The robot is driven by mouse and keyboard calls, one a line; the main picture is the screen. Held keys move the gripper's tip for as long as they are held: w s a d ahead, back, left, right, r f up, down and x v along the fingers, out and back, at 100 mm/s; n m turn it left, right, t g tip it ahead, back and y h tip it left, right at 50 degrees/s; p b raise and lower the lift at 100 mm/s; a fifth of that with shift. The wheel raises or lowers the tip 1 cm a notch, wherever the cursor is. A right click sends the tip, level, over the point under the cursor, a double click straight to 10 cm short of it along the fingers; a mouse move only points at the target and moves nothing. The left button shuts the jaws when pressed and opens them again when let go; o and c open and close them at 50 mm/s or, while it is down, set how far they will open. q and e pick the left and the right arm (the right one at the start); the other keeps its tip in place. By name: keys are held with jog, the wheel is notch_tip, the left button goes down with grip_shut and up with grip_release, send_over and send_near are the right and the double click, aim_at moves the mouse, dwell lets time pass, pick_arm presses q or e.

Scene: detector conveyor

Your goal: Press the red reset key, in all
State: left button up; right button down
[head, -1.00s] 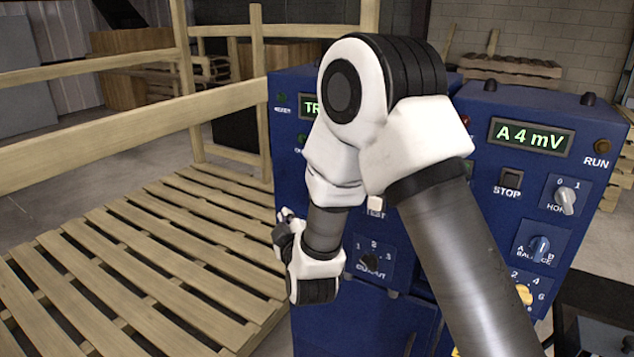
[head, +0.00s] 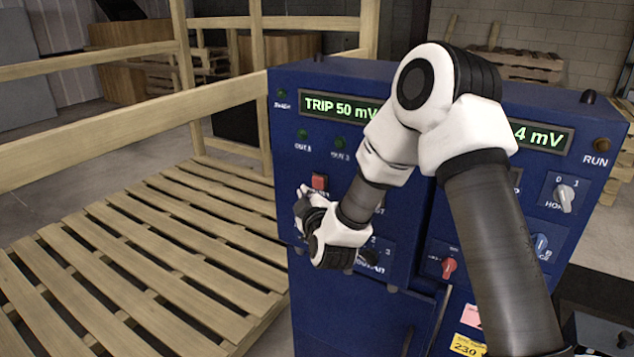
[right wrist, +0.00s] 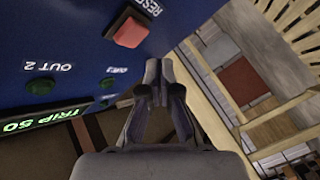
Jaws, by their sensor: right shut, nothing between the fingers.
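The red reset key (head: 320,182) is a square red button on the left part of the blue panel (head: 345,100). In the right wrist view the key (right wrist: 130,32) shows near the top, under part of the word RESET. My right gripper (head: 300,200) is just below and left of the key in the head view, close to the panel. In the right wrist view my right gripper (right wrist: 158,70) is shut and empty, with its tips apart from the key in the picture. Whether it touches the panel I cannot tell. My left gripper is not in view.
A display (head: 340,108) reads TRIP 50 mV, with green OUT lamps below it. A selector knob (head: 370,257) is below the key, partly hidden by my arm. Other knobs, including a red one (head: 449,268), are to the right. A wooden pallet (head: 150,250) and rails lie left.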

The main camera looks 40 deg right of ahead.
aim_at(314, 188)
jog(key=shift+w+d, duration=0.35)
jog(key=shift+d, duration=0.45)
jog(key=shift+d+r, duration=0.1)
dwell(0.8)
jog(key=shift+w+d+p, duration=0.15)
jog(key=shift+d+p, duration=0.15)
jog(key=shift+p, duration=0.05)
jog(key=shift+w+d, duration=0.2)
jog(key=shift+d, duration=0.25)
dwell(0.6)
jog(key=shift+a, duration=0.1)
jog(key=shift+s+a, duration=0.35)
jog(key=shift+a, duration=0.4)
